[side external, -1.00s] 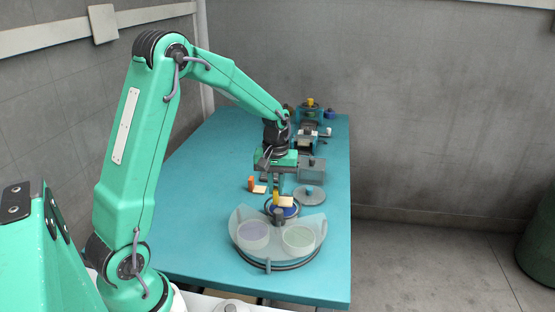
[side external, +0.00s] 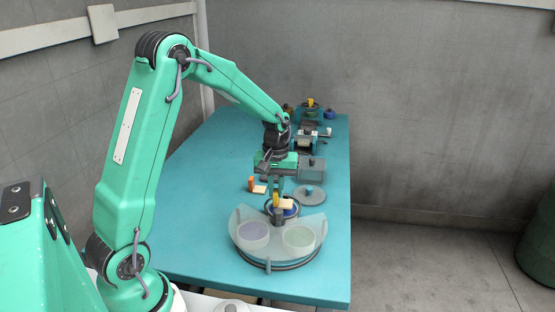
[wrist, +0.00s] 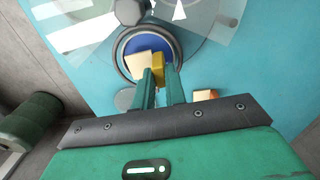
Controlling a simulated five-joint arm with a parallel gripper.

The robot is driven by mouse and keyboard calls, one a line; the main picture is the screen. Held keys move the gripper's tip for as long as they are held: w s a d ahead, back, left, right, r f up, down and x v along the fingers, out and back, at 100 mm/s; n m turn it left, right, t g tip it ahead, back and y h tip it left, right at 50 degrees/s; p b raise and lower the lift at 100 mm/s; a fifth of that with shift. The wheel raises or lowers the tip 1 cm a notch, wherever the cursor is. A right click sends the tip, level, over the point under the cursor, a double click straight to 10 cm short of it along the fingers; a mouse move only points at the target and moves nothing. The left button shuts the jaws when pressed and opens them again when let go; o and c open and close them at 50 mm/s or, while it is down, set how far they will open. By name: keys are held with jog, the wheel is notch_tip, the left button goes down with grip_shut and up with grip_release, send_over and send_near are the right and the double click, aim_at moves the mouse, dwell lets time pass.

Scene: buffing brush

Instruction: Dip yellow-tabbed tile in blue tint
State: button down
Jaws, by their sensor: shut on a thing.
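The pale tile (side external: 286,204) with the yellow tab (side external: 276,200) is at the blue tint dish (side external: 292,212), at the back of the round dish stand. In the wrist view the tile (wrist: 138,62) overlaps the near part of the blue tint (wrist: 138,44), with its yellow tab (wrist: 158,63) at the fingertips. My gripper (wrist: 160,74) is shut on the yellow tab from above. I cannot tell whether the tile's underside touches the tint.
A clear fan-shaped cover (side external: 240,222) spans the stand's front, over a purple dish (side external: 252,232) and a green dish (side external: 299,237). An orange-tabbed tile (side external: 258,189) stands behind left, a grey round lid (side external: 309,197) behind right. Several devices stand farther back. The table's left side is clear.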

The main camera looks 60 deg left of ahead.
jog(key=shift+f, duration=1.55)
jog(key=shift+r, duration=0.65)
dwell(2.7)
jog(key=shift+r, duration=0.4)
jog(key=shift+r, duration=0.9)
dwell(1.0)
jog(key=shift+r, duration=1.9)
